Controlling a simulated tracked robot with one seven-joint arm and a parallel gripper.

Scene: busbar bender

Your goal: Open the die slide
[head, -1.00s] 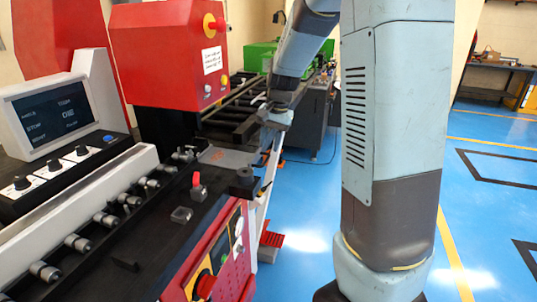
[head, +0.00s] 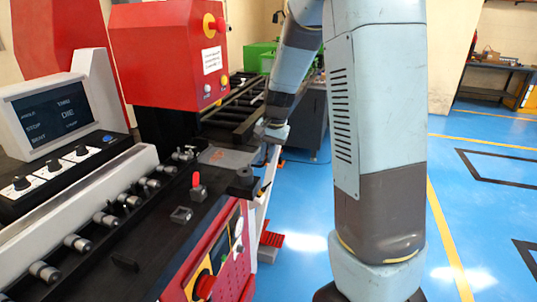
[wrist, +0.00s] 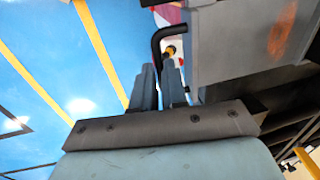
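My gripper (wrist: 159,66) shows in the wrist view with its two dark fingers close together. A black bent handle (wrist: 157,42) reaches down to the fingertips and seems to run between them. Whether the fingers press on it is hard to tell. The handle stands off the side of a grey block (wrist: 235,40) with a rusty orange mark, which looks like the die slide. In the head view this grey plate (head: 232,157) lies on the bender's bed, left of my gripper (head: 265,143). The handle is too small to make out there.
The red press head (head: 168,60) hangs above the bed. A row of rollers, a small red-topped knob (head: 196,184) and a control screen (head: 54,113) lie left. The roller track (head: 235,110) runs behind. Blue floor is clear to the right.

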